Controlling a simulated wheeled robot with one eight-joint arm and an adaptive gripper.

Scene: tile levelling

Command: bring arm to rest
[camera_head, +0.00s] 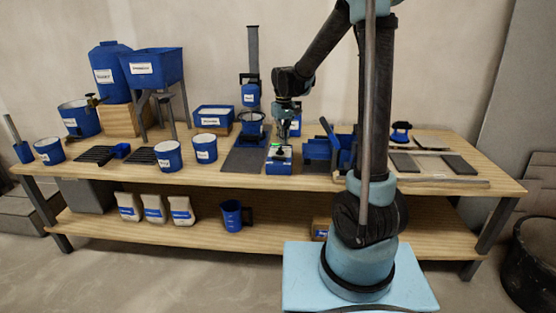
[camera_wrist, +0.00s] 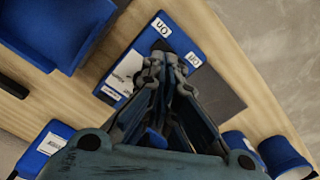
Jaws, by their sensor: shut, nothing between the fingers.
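My arm rises from its pale blue base in the head view and bends over the workbench (camera_head: 105,176). My gripper (camera_head: 280,140) points down above a blue device (camera_head: 279,165) near the bench's front edge.
A blue bucket (camera_head: 252,130) on a stand is close behind my gripper. Blue bins (camera_head: 318,150) stand to the right, beside my arm. Blue buckets (camera_head: 168,160) and a hopper (camera_head: 152,67) stand to the left. Bags (camera_head: 154,209) and a blue jug (camera_head: 231,215) are on the lower shelf.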

